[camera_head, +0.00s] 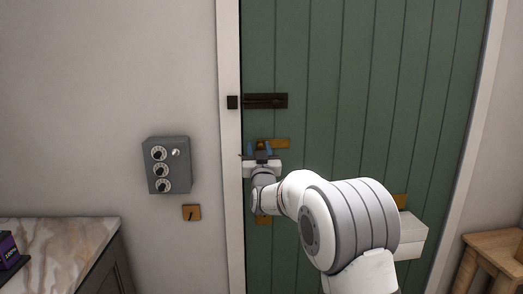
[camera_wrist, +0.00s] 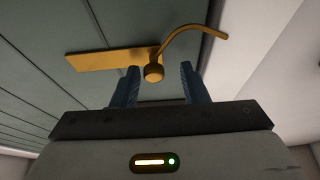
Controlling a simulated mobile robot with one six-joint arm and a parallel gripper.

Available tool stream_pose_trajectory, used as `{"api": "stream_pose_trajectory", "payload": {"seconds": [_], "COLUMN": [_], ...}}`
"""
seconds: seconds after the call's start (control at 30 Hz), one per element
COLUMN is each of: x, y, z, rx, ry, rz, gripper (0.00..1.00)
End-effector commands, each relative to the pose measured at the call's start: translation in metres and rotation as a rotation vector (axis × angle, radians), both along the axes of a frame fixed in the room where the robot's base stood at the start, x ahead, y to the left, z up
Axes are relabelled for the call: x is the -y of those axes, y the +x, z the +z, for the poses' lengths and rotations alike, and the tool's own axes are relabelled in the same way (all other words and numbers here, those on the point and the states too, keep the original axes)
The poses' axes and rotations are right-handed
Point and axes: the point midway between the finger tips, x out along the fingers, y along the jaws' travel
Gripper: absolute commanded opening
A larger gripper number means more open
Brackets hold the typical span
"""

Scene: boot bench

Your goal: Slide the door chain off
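The door chain's brass plate (camera_head: 281,144) is on the green door (camera_head: 330,70) near its left edge, and the plate (camera_wrist: 105,59) also shows in the wrist view. A round brass knob (camera_wrist: 154,71) sits at one end of the plate. A thin curved brass arm (camera_wrist: 190,28) runs from there toward the white door frame (camera_wrist: 262,65). My gripper (camera_head: 255,148) is at the plate. In the wrist view its blue fingers (camera_wrist: 160,78) are apart, with the knob showing between their tips. A gap shows on both sides of the knob. The depth is hard to judge.
A dark bolt (camera_head: 265,101) is on the door above my gripper. A brass piece (camera_head: 264,220) is below it, partly hidden by my arm. A grey box with dials (camera_head: 168,165) is on the wall. A marble-topped cabinet (camera_head: 70,240) stands left, a wooden stool (camera_head: 495,250) right.

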Motion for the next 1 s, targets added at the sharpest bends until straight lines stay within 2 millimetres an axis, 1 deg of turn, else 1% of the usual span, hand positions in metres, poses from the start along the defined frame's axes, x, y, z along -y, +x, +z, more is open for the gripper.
{"api": "stream_pose_trajectory", "payload": {"seconds": [0.13,0.23,0.5,0.63,0.77,1.0], "x": [0.001,0.002,0.007,0.009,0.010,0.010], "y": [-0.002,-0.010,-0.051,-0.065,-0.071,-0.072], "z": [-0.002,-0.006,-0.023,-0.028,-0.030,-0.030], "rx": [-0.001,0.000,-0.001,0.000,-0.001,0.000], "ry": [0.001,0.000,0.000,0.000,0.000,0.000], "rz": [-0.002,-0.001,0.000,0.000,-0.001,-0.001], "gripper": [0.40,0.40,0.40,0.40,0.40,0.40]}}
